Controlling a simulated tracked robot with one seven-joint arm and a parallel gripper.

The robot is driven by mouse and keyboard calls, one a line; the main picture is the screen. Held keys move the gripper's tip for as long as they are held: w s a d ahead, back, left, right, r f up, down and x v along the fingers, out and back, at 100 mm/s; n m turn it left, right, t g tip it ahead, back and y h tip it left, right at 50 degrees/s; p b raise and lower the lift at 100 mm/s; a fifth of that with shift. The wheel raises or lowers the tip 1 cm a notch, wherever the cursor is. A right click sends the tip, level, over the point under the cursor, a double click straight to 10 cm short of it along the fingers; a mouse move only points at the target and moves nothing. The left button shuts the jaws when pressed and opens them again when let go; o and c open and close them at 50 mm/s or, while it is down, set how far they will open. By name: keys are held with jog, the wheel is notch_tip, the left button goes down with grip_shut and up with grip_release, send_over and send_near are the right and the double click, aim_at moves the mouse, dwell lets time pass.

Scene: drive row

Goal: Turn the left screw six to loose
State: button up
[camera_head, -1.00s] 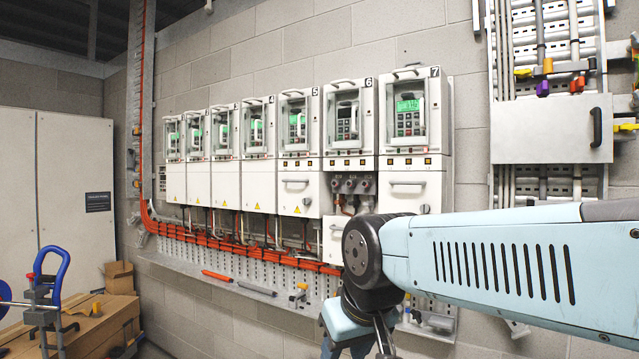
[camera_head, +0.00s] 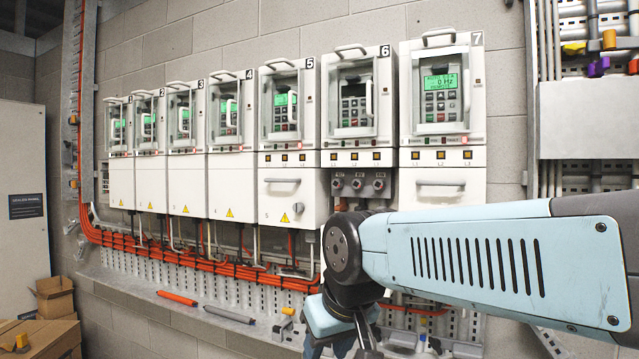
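Drive 6 (camera_head: 384,100) is the second unit from the right in the wall row. Its lower cover is down or off, showing a recess with three round dark screw terminals side by side. The left screw (camera_head: 337,183) sits at the left of the recess, beside the middle screw (camera_head: 356,184) and the right screw (camera_head: 378,185). How tight the left screw is cannot be told. My arm crosses in front, below the screws, and hides what lies under drive 6. My gripper's fingers are not in view; the arm runs off the bottom edge.
Drive 5 (camera_head: 291,197) and drive 7 (camera_head: 441,197) flank drive 6 with covers closed. Orange cables (camera_head: 215,265) run along the wall below. A ledge (camera_head: 190,318) holds an orange tool (camera_head: 177,298) and a grey bar (camera_head: 229,314). A cardboard box (camera_head: 55,298) is at left.

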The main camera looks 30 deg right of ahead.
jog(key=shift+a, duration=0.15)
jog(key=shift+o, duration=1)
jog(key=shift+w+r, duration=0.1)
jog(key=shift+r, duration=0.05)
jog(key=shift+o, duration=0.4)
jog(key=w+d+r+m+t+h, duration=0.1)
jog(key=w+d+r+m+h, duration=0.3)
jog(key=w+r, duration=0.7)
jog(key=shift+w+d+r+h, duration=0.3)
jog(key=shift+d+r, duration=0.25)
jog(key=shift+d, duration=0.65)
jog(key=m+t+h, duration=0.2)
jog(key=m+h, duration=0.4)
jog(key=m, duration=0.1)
send_near(337, 184)
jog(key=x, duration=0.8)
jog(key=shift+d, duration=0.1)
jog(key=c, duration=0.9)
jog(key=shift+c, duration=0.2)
